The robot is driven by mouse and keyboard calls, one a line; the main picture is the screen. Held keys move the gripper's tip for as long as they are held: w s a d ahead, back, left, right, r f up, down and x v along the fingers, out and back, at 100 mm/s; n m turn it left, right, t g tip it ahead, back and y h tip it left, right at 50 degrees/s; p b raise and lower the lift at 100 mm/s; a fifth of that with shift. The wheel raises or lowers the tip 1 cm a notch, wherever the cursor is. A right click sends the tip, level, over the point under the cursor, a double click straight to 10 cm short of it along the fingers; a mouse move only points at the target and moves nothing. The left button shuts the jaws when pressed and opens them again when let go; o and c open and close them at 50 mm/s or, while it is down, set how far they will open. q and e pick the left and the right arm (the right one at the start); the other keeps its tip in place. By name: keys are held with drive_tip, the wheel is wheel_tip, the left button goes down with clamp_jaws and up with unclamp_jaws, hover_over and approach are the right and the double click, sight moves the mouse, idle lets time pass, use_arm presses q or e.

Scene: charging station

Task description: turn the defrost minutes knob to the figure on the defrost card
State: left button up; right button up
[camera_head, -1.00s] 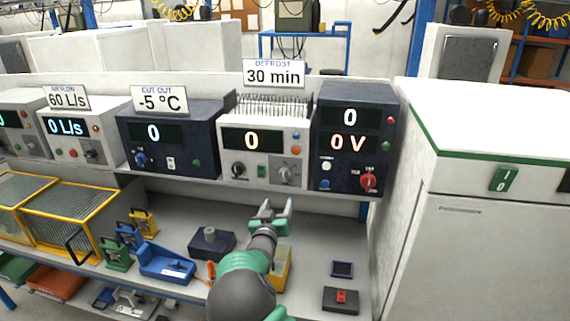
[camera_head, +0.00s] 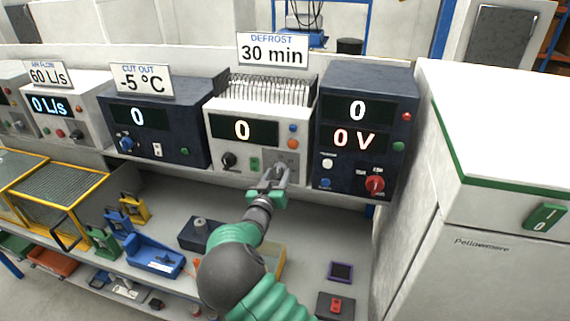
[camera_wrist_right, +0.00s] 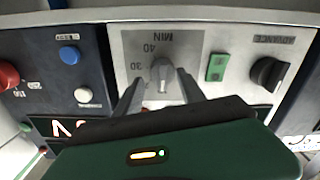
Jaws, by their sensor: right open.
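The defrost card (camera_head: 272,50) reads 30 min and stands on top of the white defrost unit (camera_head: 216,150). The unit's display (camera_head: 243,130) reads 0. The grey defrost minutes knob (camera_wrist_right: 162,72) sits on a grey plate marked MIN, with 30 and 40 legible in the right wrist view; the lower part of the scale is hidden. My right gripper (camera_head: 270,177) is open in front of this knob. In the right wrist view its two fingers (camera_wrist_right: 160,88) stand on either side of the knob; I cannot tell whether they touch it. My left gripper is not in view.
A black knob (camera_wrist_right: 268,74) and a green switch (camera_wrist_right: 217,67) are beside the minutes knob. A dark blue unit (camera_head: 330,100) with a red knob (camera_head: 374,184) stands to the right. Below, the bench (camera_head: 310,230) holds several small items.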

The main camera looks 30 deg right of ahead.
drive_tip(key=w, duration=0.2)
drive_tip(key=shift+w+d+f, duration=0.1)
drive_tip(key=shift+w+d, duration=0.1)
drive_tip(key=shift+w, duration=0.1)
drive_tip(key=shift+s+d, duration=0.1)
drive_tip(key=shift+d, duration=0.15)
drive_tip(key=shift+c, duration=0.9)
drive_tip(key=shift+s+d, duration=0.35)
drive_tip(key=shift+s, duration=0.15)
drive_tip(key=c, duration=0.5)
drive_tip(key=shift+c, duration=1.1)
drive_tip(key=shift+w+a+f, duration=0.1)
drive_tip(key=shift+w+a, duration=0.05)
drive_tip(key=shift+a, duration=0.1)
clamp_jaws()
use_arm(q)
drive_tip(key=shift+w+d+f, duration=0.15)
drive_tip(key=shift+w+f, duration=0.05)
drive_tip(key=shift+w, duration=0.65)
